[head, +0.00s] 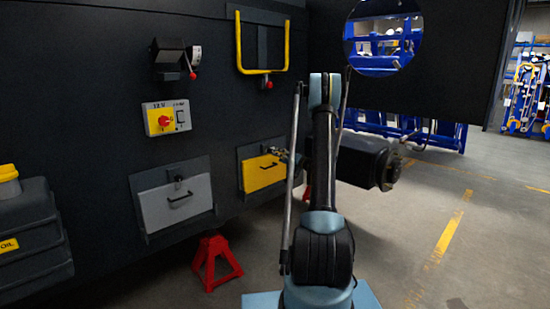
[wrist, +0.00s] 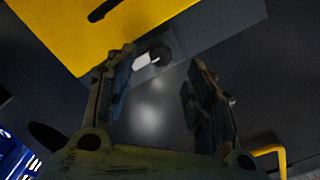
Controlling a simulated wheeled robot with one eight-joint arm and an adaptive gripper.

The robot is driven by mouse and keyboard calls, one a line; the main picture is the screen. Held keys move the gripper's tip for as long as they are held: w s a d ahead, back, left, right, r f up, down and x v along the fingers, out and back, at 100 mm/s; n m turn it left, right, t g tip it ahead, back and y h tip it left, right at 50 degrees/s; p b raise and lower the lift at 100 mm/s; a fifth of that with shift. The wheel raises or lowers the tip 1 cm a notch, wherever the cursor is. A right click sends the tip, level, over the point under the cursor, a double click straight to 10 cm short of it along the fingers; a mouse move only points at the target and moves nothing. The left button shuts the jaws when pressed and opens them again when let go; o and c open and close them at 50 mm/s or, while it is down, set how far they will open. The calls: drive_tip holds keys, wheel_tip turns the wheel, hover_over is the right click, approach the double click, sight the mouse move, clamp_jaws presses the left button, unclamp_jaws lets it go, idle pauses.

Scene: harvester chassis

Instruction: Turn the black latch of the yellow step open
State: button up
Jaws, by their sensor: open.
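The yellow step (head: 262,174) is a flat yellow panel in a dark frame on the black chassis wall, left of my arm in the head view. In the wrist view the yellow step (wrist: 85,35) fills the upper left, with a dark handle across it. The black latch (wrist: 160,54) is a round dark knob beside a small pale plate at the yellow edge. My gripper (wrist: 162,60) is open, and the latch shows between its two fingertips; I cannot tell whether they touch it. In the head view my gripper (head: 286,155) is small at the step's upper edge and hides the latch area.
A grey panel (head: 172,206) with its own handle and latch is to the left. Above are a red-and-yellow switch box (head: 166,118) and a yellow rail (head: 238,45). A red jack stand (head: 216,262) stands on the floor. The floor at right is open.

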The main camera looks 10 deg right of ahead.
drive_tip(key=shift+v, duration=2.1)
drive_tip(key=s+a+r+n+g, duration=0.2)
drive_tip(key=s+a+r+g, duration=0.3)
drive_tip(key=s+a+r, duration=0.45)
drive_tip(key=s+a+g+h, duration=0.2)
drive_tip(key=s, duration=0.7)
drive_tip(key=s+a+g+h, duration=0.1)
drive_tip(key=s+a, duration=0.2)
drive_tip(key=s, duration=0.7)
drive_tip(key=s+d+f+g+h, duration=0.1)
drive_tip(key=s+d+f+h, duration=0.1)
drive_tip(key=s, duration=0.9)
drive_tip(key=s+d+f+g+h, duration=0.2)
drive_tip(key=s+f, duration=0.3)
drive_tip(key=s, duration=0.6)
drive_tip(key=s+d+f+g+h, duration=0.1)
drive_tip(key=s+d+f+h, duration=0.2)
drive_tip(key=s, duration=0.9)
drive_tip(key=shift+d+f+h, duration=0.2)
drive_tip(key=shift+f+h, duration=0.1)
drive_tip(key=shift+f, duration=0.25)
